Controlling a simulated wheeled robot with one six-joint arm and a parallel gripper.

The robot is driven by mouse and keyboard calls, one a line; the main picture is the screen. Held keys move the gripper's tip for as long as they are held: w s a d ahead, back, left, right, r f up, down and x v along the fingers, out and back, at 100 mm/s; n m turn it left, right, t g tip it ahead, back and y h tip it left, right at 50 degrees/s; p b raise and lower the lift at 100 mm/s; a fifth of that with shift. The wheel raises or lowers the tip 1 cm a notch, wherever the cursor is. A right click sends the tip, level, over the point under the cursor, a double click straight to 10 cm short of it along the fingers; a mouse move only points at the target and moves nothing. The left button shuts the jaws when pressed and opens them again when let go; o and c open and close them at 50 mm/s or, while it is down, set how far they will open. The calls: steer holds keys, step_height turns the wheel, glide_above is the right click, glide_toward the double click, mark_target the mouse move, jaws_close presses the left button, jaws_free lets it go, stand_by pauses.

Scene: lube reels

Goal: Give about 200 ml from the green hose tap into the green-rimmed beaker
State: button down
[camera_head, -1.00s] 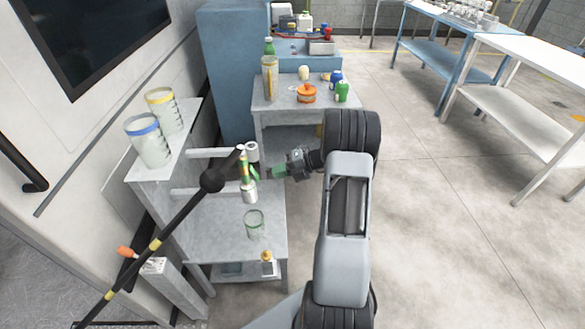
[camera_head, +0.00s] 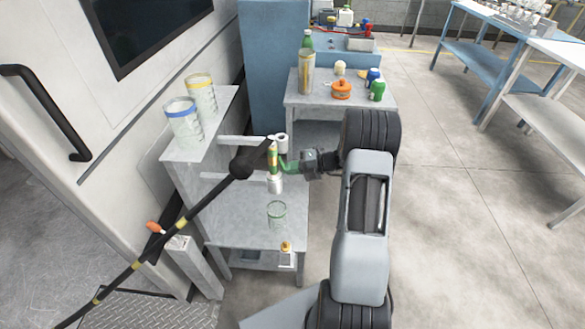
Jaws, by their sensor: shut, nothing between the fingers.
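The green hose tap (camera_head: 273,160) is at the end of a black boom, above a grey bench, with a pale metal outlet at its lower end. The green-rimmed beaker (camera_head: 277,217) is clear and stands upright on the bench, below the outlet in the picture. I cannot make out any liquid in it or a stream from the outlet. My gripper (camera_head: 299,164) is shut and empty, just right of the tap, at its green side part. The fingertips are small, and I cannot tell whether they touch it.
A blue-rimmed beaker (camera_head: 184,122) and a yellow-rimmed beaker (camera_head: 201,95) stand on the left shelf. A table behind holds bottles and an orange pot (camera_head: 341,89). Open floor lies to the right.

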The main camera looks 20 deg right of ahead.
steer(key=shift+w+a+f+t+y+p, duration=0.25)
steer(key=shift+a+f+t+y+p, duration=0.15)
steer(key=shift+y, duration=0.4)
stand_by(2.7)
steer(key=v, duration=1.4)
steer(key=shift+p, duration=0.3)
steer(key=shift+r, duration=0.1)
